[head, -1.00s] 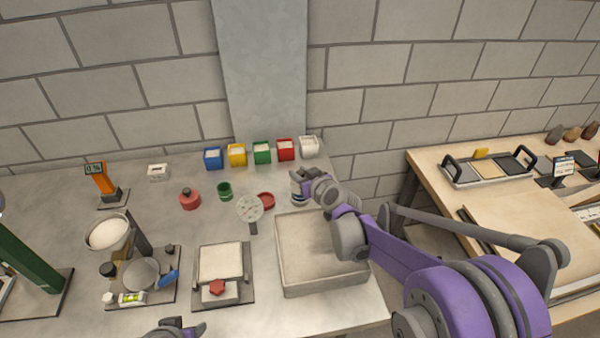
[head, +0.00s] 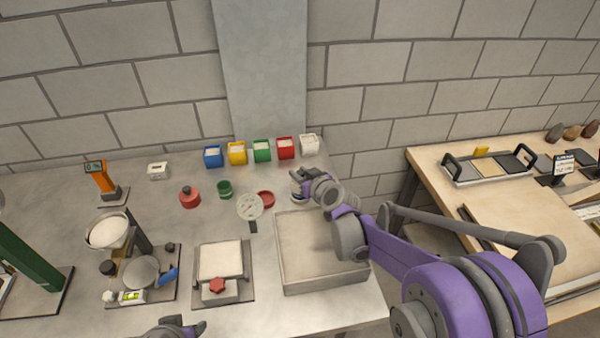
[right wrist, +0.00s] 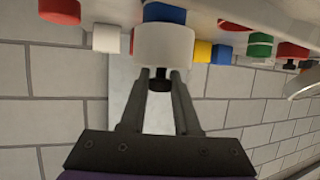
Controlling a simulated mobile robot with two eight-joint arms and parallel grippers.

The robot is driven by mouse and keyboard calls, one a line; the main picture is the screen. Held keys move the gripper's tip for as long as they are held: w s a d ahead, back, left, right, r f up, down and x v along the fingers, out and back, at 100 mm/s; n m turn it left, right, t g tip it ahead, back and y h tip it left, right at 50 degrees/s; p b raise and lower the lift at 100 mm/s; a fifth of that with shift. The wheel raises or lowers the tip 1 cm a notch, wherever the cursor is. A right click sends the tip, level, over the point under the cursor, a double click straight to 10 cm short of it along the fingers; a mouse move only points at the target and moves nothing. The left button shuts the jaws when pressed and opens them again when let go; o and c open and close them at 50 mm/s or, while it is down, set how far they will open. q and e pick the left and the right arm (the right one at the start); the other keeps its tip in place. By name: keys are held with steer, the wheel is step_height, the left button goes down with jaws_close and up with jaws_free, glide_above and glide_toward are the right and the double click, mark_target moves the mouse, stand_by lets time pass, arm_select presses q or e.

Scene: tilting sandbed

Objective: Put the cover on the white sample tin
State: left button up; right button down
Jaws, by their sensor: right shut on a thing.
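My right gripper (head: 298,178) is over the back right of the metal table, beside the sandbed. In the right wrist view its fingers (right wrist: 160,76) are shut on the small dark knob of a white round cover (right wrist: 164,45). The white sample tin (head: 298,196) shows only in part under the gripper in the head view. I cannot tell whether the cover touches the tin. My left gripper (head: 178,328) is at the bottom edge of the head view, and its fingers are too cut off to read.
Several coloured boxes, such as the green box (head: 262,151), line the back. The sandbed (head: 283,262) lies in front, under my right arm.

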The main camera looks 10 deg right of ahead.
steer(key=c, duration=0.6)
jaws_free()
steer(key=shift+o, duration=0.2)
steer(key=shift+s, duration=0.1)
arm_select(q)
steer(key=shift+w+r+p, duration=0.2)
steer(key=shift+r+p, duration=0.1)
steer(key=shift+r, duration=0.15)
arm_select(e)
steer(key=v, duration=1)
steer(key=shift+s+r, duration=0.15)
steer(key=shift+s, duration=0.1)
